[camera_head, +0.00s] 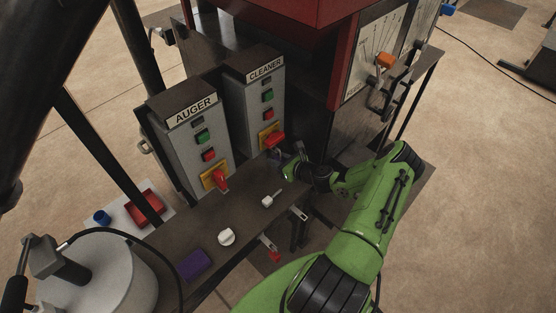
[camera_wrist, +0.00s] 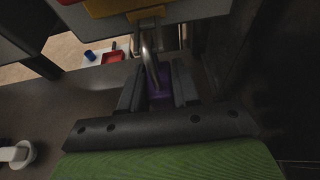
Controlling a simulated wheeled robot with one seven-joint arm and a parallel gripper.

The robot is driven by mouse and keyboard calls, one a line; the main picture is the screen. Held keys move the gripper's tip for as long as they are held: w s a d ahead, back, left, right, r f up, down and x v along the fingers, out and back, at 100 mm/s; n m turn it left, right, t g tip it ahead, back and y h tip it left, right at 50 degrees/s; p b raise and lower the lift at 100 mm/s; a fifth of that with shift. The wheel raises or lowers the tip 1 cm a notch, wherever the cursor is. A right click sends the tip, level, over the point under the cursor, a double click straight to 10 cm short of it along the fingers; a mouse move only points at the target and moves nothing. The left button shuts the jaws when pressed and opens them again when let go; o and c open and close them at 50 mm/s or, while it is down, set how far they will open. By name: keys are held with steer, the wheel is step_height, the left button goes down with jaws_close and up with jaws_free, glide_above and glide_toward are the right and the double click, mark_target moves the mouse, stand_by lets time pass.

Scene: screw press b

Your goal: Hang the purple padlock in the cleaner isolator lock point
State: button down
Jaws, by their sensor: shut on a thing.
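The cleaner box (camera_head: 254,108) has an isolator with a red handle (camera_head: 273,140) on a yellow plate. My gripper (camera_head: 284,163) is just below and in front of this isolator. In the wrist view it is shut on the body of the purple padlock (camera_wrist: 160,86), between its two fingers. The padlock is upright, with its silver shackle (camera_wrist: 149,52) pointing up. The shackle's top overlaps a metal tab (camera_wrist: 146,13) under the yellow plate (camera_wrist: 112,6). I cannot tell whether it passes through the tab. In the head view the padlock (camera_head: 273,157) is mostly hidden.
The auger box (camera_head: 189,143) stands to the left with its own red handle (camera_head: 217,179). A purple block (camera_head: 195,264), a white knob (camera_head: 227,237) and a small pale item (camera_head: 271,200) lie on the dark bench. A red tray (camera_head: 145,208) is at the left.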

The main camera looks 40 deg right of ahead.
steer(key=c, duration=0.7)
jaws_free()
steer(key=shift+c, duration=0.2)
steer(key=shift+s, duration=0.1)
steer(key=v, duration=1.5)
steer(key=shift+s+r, duration=0.2)
steer(key=shift+s, duration=0.1)
steer(key=a+r+n+g+y, duration=0.1)
steer(key=a+r+n+g, duration=1)
steer(key=n, duration=0.9)
steer(key=s+a+r+n+t+h, duration=0.3)
steer(key=s+a+r+n, duration=1)
steer(key=r, duration=0.4)
steer(key=shift+s+n, duration=0.4)
steer(key=shift+n, duration=0.1)
